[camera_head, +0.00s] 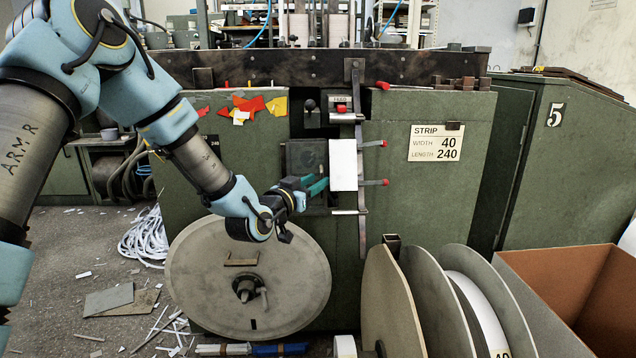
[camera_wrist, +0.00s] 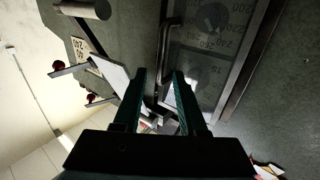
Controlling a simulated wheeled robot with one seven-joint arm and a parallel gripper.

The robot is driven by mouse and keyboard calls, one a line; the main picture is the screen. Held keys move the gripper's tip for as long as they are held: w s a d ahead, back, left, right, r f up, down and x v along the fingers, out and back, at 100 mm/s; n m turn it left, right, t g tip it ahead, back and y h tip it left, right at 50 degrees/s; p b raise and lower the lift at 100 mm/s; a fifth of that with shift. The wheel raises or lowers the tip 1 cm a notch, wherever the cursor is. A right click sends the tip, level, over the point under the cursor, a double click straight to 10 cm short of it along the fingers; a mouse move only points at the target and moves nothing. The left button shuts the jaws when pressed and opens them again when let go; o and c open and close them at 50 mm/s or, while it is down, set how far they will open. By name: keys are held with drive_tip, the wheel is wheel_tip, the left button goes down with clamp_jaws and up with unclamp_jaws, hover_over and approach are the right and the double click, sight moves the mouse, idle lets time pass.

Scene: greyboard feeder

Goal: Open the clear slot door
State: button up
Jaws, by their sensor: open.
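The clear slot door (camera_head: 302,154) is a see-through panel on the front of the green machine; a dial with numbers shows through it in the wrist view (camera_wrist: 208,62). It appears shut. A dark bar handle (camera_wrist: 166,42) runs along one side of the door. My gripper (camera_head: 318,184) is in front of the door's lower right part, its green fingers open. In the wrist view the fingertips (camera_wrist: 160,74) appear on either side of the handle's line; I cannot tell whether they touch it.
A white card (camera_head: 343,165) and red-tipped levers (camera_head: 374,183) stand just right of my gripper. More reels (camera_head: 385,300) and an open brown-lined bin (camera_head: 560,275) stand at the front right. Scraps litter the floor at left.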

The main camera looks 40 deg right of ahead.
drive_tip(key=shift+x, duration=0.8)
drive_tip(key=shift+s, duration=0.1)
drive_tip(key=shift+c, duration=0.3)
clamp_jaws()
idle(0.5)
